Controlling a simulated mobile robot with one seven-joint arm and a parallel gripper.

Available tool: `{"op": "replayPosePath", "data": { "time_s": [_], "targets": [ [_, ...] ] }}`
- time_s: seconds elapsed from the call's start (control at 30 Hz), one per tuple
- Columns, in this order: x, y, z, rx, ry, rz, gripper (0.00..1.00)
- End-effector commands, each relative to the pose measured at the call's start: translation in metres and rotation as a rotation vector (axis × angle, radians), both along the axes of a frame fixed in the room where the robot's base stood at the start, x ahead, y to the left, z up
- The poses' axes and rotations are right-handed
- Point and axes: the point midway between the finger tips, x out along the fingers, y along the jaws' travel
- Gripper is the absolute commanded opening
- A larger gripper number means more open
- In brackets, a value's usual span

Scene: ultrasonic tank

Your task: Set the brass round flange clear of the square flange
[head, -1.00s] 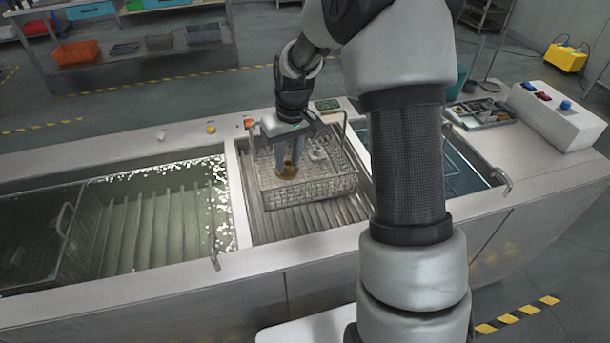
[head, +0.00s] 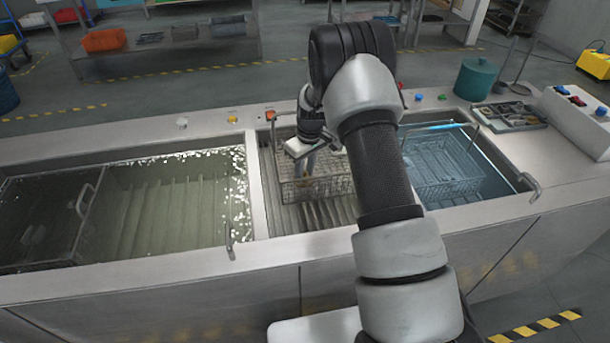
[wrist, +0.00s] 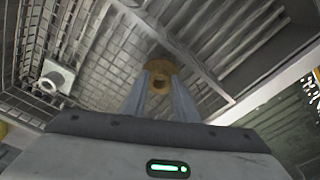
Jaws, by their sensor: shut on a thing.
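The brass round flange (wrist: 160,72) is between my fingertips in the wrist view, with its central hole showing. My gripper (wrist: 160,85) is shut on it. In the head view my gripper (head: 306,172) reaches down at the left part of the wire basket (head: 318,188) in the middle bay; the flange cannot be made out there. In the wrist view the square flange (wrist: 57,76), a pale metal plate with a raised hub, lies on the basket mesh to the left, apart from the brass flange. I cannot tell how high the brass flange is above the mesh.
A blue-lit tank with another wire basket (head: 440,165) lies right. A tray of parts (head: 510,115) and a switch box (head: 575,115) stand on the right deck.

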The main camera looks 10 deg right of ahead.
Motion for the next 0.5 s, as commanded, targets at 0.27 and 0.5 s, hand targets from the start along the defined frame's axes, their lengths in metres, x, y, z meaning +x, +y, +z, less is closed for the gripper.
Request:
{"op": "replayPosePath", "data": {
  "time_s": [0.27,0.5],
  "targets": [
    [0.001,0.000,-0.018,0.000,-0.004,-0.001,0.00],
    [0.000,0.000,-0.023,0.001,-0.001,-0.001,0.27]
  ]
}}
